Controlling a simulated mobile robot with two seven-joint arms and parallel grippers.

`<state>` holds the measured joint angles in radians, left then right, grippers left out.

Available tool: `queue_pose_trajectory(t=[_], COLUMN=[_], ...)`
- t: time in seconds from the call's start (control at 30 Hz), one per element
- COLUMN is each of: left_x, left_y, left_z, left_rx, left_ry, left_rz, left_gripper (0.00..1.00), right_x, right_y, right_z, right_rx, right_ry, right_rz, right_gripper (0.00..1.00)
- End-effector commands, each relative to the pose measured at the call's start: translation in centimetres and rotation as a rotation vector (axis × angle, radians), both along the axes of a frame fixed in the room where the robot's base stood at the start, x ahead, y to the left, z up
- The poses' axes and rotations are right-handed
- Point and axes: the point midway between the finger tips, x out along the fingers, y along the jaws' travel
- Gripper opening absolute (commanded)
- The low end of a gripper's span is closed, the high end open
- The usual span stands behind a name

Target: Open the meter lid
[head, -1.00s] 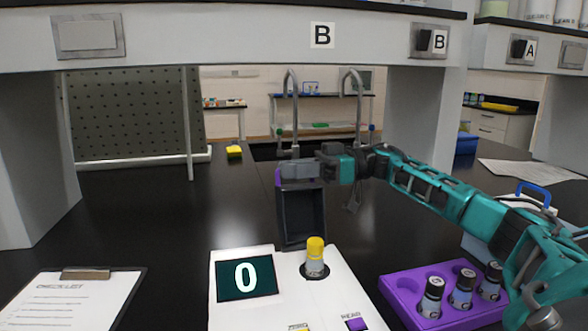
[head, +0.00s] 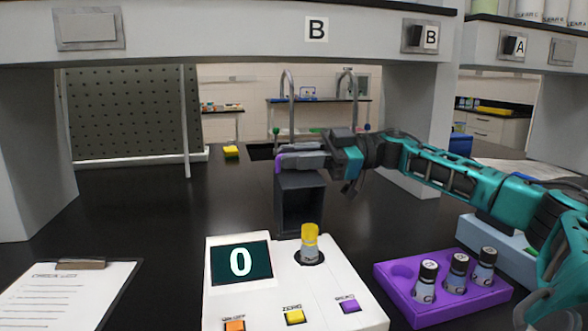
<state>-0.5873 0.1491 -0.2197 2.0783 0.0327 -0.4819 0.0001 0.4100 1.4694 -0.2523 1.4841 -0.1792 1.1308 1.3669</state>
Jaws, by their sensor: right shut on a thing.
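The white meter (head: 335,285) stands at the front centre, its screen (head: 241,263) reading 0. Its dark box-like lid (head: 300,205) stands raised behind the sample well, with a purple tab (head: 279,163) at its top. My right gripper (head: 290,160) is shut on the purple tab at the top of the lid, reaching in from the right. A vial with a yellow cap (head: 309,240) stands upright in the meter's well. My left gripper is not in view.
A purple rack (head: 430,310) with several vials stands right of the meter. A clipboard (head: 75,290) lies at the left. Two taps (head: 290,105) stand behind. A yellow sponge (head: 231,152) lies farther back. The left middle counter is clear.

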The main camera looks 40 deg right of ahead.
Motion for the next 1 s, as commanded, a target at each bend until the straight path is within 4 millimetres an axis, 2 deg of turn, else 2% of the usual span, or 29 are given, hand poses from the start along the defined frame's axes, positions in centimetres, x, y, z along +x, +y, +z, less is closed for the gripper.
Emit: queue_pose_trajectory(t=[0.2,0.63,0.67,0.7,0.87,1.0], left_x=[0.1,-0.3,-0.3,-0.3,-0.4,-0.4], left_y=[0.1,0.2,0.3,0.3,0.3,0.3], left_z=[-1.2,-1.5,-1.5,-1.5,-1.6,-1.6], left_rx=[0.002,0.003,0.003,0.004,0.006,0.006], left_ry=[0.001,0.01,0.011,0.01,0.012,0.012], left_rz=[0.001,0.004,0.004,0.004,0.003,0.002], left_gripper=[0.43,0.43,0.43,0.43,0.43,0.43], right_x=[-0.4,-0.5,-0.5,-0.5,-0.4,-0.4], right_y=[0.1,0.2,0.2,0.2,0.2,0.2], right_z=[0.4,0.6,0.6,0.6,0.4,0.3], right_rx=[-0.023,-0.026,-0.025,-0.026,-0.026,-0.027], right_ry=[-0.054,-0.062,-0.063,-0.062,-0.059,-0.056], right_rz=[-0.002,-0.001,-0.002,-0.001,-0.001,0.0], right_gripper=[0.0,0.0,0.17,0.2,0.36,0.36])
